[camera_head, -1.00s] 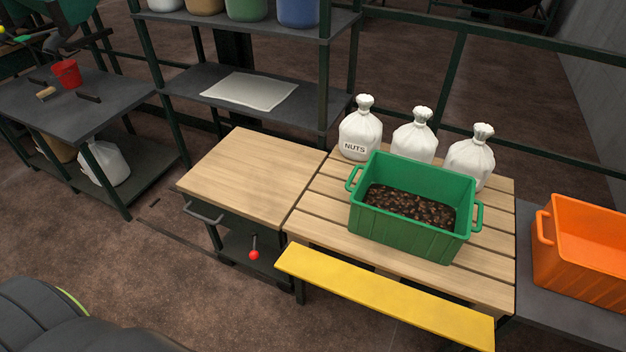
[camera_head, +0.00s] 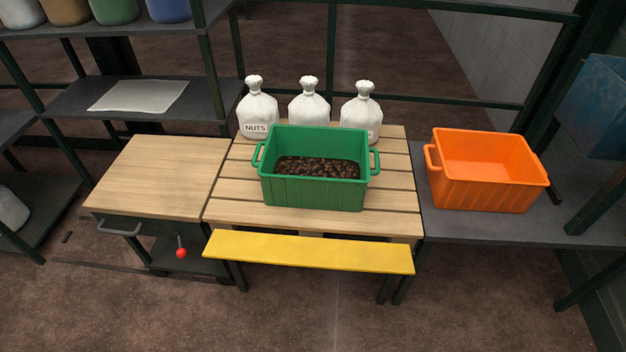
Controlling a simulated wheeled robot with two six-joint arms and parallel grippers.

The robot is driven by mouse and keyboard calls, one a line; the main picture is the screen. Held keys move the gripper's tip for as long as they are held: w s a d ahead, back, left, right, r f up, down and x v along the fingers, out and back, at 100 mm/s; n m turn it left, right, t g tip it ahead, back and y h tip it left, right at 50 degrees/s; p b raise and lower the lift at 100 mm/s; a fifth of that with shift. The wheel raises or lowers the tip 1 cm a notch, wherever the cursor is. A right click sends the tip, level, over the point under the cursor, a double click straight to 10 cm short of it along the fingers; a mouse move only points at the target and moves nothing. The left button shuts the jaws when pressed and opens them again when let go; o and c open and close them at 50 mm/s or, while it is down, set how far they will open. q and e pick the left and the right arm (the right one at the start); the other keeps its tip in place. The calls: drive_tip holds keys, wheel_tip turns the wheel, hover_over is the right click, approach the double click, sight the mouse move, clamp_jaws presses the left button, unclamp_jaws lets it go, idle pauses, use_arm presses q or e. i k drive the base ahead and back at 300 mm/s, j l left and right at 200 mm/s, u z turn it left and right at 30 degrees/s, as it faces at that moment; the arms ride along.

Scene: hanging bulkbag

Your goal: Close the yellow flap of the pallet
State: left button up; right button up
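The yellow flap (camera_head: 308,252) is a long flat board along the front edge of the slatted wooden pallet (camera_head: 232,180). It sticks out toward me, a little below the pallet's top, with its broad face up. Dark legs stand under the pallet. A green crate (camera_head: 315,194) with dark brown nuts in it stands on the pallet behind the flap. Neither of my grippers shows in the head view.
White sacks (camera_head: 309,103) stand behind the green crate. An orange crate (camera_head: 484,183) sits on a dark table at right. A wooden-topped cabinet (camera_head: 160,178) with a red-knobbed lever (camera_head: 181,252) adjoins the pallet at left. The floor in front is clear.

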sight(267, 248)
drive_tip(key=k+l+u, duration=0.15)
drive_tip(key=k+l, duration=0.2)
drive_tip(key=k+l+u, duration=0.1)
drive_tip(key=k+l, duration=0.2)
drive_tip(key=k, duration=0.15)
drive_tip(key=k+l+u, duration=0.15)
drive_tip(key=k, duration=0.3)
drive_tip(key=i+l, duration=0.45)
drive_tip(key=i, duration=0.15)
drive_tip(key=i+l+u, duration=0.15)
drive_tip(key=i+l, duration=0.35)
drive_tip(key=i, duration=0.15)
